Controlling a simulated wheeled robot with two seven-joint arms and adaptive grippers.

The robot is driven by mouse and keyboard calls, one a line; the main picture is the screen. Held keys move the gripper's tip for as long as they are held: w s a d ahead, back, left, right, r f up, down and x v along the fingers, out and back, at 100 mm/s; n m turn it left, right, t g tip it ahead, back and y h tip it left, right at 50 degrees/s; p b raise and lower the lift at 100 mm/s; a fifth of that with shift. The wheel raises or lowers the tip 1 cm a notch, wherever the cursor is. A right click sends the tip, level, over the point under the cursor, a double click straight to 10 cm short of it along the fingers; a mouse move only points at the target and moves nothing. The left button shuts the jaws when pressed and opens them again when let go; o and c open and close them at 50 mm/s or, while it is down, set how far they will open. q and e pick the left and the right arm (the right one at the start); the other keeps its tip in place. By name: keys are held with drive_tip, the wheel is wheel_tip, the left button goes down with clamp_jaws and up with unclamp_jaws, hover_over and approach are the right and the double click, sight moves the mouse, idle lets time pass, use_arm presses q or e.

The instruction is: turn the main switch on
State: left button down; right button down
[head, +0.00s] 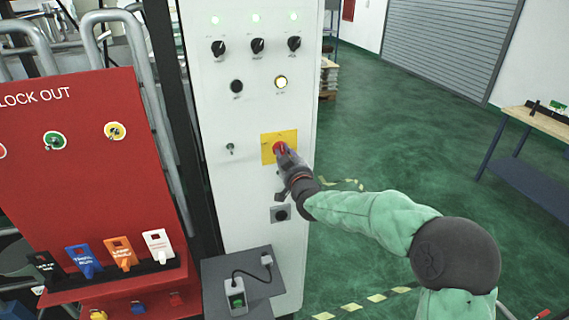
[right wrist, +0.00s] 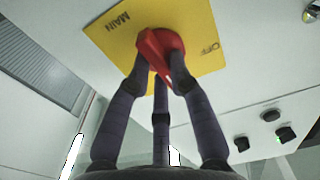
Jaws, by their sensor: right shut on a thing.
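The main switch is a red rotary handle (right wrist: 158,52) on a yellow plate (head: 267,153) fixed to a white control cabinet (head: 222,107). In the right wrist view the yellow plate (right wrist: 112,27) shows the words MAIN and OFF. My right gripper (head: 284,152) is at the switch in the head view. In the right wrist view its fingers (right wrist: 158,65) are shut on the red handle, one on each side and one beneath. The handle's far end is partly hidden by the fingers, and I cannot tell its exact setting. My left gripper is not in view.
Black knobs (head: 257,46), lit green lamps (head: 255,18) and a small toggle (head: 230,149) are on the cabinet. A red lockout board (head: 85,190) with several coloured tags stands to the left. A grey shelf (head: 240,268) juts out below. Green floor is open at right.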

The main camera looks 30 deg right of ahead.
drive_tip(key=shift+f+m+b, duration=0.1)
drive_tip(key=shift+m+b, duration=0.3)
drive_tip(key=shift+b, duration=0.05)
drive_tip(key=c, duration=1.1)
unclamp_jaws()
drive_tip(key=v, duration=1.2)
